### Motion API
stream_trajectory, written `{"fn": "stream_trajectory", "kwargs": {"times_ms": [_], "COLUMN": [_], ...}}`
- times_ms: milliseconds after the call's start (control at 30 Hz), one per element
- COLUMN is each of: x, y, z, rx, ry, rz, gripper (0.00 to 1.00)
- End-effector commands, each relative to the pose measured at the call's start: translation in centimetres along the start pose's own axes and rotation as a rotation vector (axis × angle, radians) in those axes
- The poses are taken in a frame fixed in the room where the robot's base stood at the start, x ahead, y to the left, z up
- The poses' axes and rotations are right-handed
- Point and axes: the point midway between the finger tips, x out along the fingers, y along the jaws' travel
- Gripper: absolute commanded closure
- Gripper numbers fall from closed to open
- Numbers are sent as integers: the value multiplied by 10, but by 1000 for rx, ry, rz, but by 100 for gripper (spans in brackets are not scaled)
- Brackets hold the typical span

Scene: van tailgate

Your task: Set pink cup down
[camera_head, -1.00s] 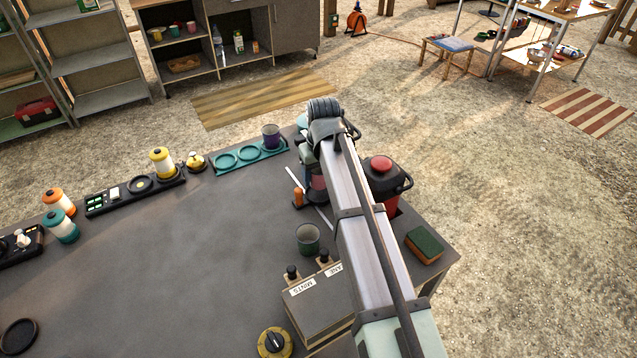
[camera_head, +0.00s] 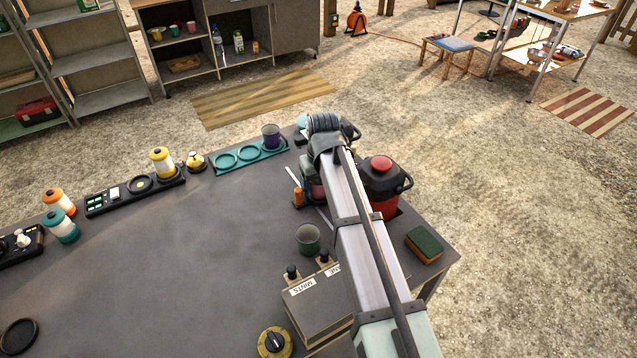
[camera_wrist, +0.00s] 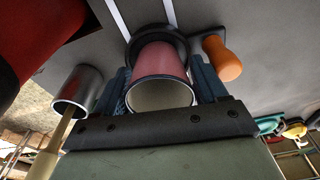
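The pink cup (camera_wrist: 160,62) is between the two blue-padded fingers of my gripper (camera_wrist: 162,88) in the wrist view, its open mouth toward the camera. The fingers look closed against both sides of it. The far end of the cup lies in front of a dark round coaster (camera_wrist: 178,38); I cannot tell whether it touches it. In the head view, my arm hides most of the cup (camera_head: 314,190) and the coaster.
A metal cup (camera_wrist: 78,90) stands on the other side.

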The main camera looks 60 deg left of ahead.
Motion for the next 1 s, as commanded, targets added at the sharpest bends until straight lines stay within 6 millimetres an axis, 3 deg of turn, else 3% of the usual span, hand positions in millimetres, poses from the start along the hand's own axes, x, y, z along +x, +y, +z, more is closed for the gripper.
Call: {"fn": "stream_trajectory", "kwargs": {"times_ms": [267,700,1000], "x": [-10,-84,-117], "y": [0,0,0], "z": [-1,-1,-1], "rx": [0,0,0], "ry": [1,2,1], "rz": [0,0,0], "gripper": [28,28,28]}}
